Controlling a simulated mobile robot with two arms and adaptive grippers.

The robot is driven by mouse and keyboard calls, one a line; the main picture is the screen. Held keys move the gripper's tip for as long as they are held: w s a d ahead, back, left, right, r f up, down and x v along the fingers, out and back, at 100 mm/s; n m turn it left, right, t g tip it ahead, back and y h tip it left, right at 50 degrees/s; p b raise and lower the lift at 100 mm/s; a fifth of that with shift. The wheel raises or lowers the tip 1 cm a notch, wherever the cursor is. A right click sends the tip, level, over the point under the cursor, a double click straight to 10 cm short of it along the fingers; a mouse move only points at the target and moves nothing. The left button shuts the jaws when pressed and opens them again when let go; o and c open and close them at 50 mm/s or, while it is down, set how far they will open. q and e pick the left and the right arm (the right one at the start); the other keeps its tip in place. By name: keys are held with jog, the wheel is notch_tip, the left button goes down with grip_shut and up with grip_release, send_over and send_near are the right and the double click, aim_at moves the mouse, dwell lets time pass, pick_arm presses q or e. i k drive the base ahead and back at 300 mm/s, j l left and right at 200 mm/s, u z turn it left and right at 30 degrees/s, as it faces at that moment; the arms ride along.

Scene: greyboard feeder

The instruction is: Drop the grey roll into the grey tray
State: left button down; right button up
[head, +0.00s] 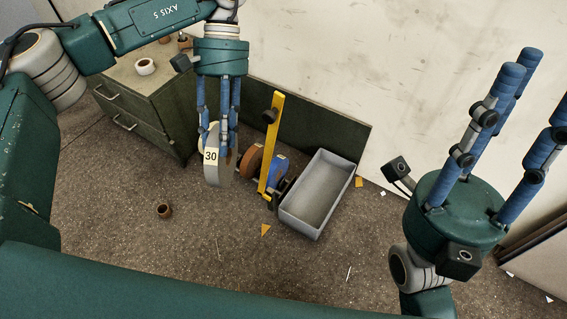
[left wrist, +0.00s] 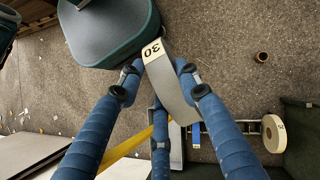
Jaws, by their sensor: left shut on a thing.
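The grey roll (head: 216,172) carries a white label reading 30. My left gripper (head: 218,138) is shut on it, and the roll hangs upright below the fingers. The roll also shows between the blue fingers in the left wrist view (left wrist: 172,88). The grey tray (head: 353,172) is an open rectangular box to the right of the roll; its visible inside looks empty. The held roll is apart from the tray, with a roll stand between them in the picture. My right gripper (head: 528,95) points upward at the right, fingers spread and empty.
A yellow bar (head: 271,140) stands beside a brown roll (head: 250,160) and a blue roll (head: 276,172), left of the tray. A small brown roll (head: 164,211) lies on open floor.

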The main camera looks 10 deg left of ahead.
aim_at(326, 201)
jog(key=l+u, duration=0.1)
jog(key=u, duration=0.35)
jog(key=l+u, duration=0.1)
jog(key=u, duration=0.35)
jog(key=l+u, duration=0.1)
jog(key=u, duration=0.4)
jog(key=l+u, duration=0.1)
jog(key=u, duration=0.35)
jog(key=l+u, duration=0.1)
jog(key=u, duration=0.35)
jog(key=k+u, duration=0.1)
jog(key=u, duration=0.35)
jog(key=l+u, duration=0.1)
jog(key=u, duration=0.4)
jog(key=k+l, duration=0.1)
jog(key=k, duration=0.75)
jog(key=k+z, duration=0.1)
jog(key=z, duration=0.35)
jog(key=k+l+z, duration=0.1)
jog(key=z, duration=0.3)
jog(key=l+z, duration=0.15)
jog(key=z, duration=0.3)
jog(key=k+l+z, duration=0.1)
jog(key=z, duration=0.35)
jog(key=l+z, duration=0.2)
jog(key=z, duration=0.2)
jog(key=i, duration=0.5)
